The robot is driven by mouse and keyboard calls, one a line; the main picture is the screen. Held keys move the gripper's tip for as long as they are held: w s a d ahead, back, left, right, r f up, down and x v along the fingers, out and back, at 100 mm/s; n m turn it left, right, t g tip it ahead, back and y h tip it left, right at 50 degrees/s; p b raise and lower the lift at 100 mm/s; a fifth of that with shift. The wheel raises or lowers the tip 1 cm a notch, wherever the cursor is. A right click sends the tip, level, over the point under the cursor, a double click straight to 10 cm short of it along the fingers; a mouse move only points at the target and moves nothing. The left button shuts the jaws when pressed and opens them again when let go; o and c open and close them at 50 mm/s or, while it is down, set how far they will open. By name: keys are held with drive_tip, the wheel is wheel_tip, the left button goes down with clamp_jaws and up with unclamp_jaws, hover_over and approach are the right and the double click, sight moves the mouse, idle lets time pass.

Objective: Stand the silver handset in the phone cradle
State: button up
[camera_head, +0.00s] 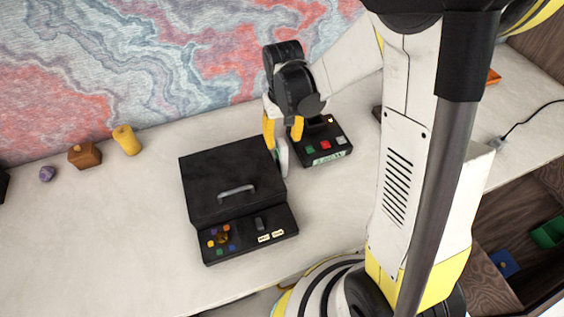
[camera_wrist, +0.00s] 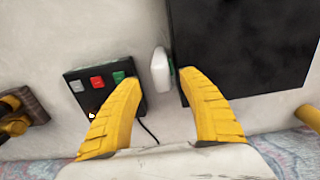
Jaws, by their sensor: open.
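A pale, rounded upright piece with a green edge, apparently the silver handset (camera_head: 282,158), is beside the black box's right side. In the wrist view the same pale piece (camera_wrist: 160,72) lies between my fingertips, with no clear grip on it. My gripper (camera_head: 282,143) is open above it, yellow fingers pointing down; the fingers also show in the wrist view (camera_wrist: 158,82). A black device (camera_head: 322,146) with red, green and white keys sits just right of it; it also shows in the wrist view (camera_wrist: 92,88). I cannot tell for certain which thing is the phone cradle.
A black box (camera_head: 230,172) with a handle and button panel stands close left of the gripper. A yellow bottle-like piece (camera_head: 127,141), brown block (camera_head: 84,158) and purple piece (camera_head: 47,173) stand at the back left. The desk's front left is clear.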

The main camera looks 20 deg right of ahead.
sight(282, 159)
wheel_tip(282, 159, down, 4)
drive_tip(key=shift+a+r+b, duration=0.15)
drive_tip(key=shift+r+b, duration=0.05)
drive_tip(key=shift+b, duration=0.4)
drive_tip(key=shift+r, duration=0.1)
clamp_jaws()
drive_tip(key=shift+r, duration=0.1)
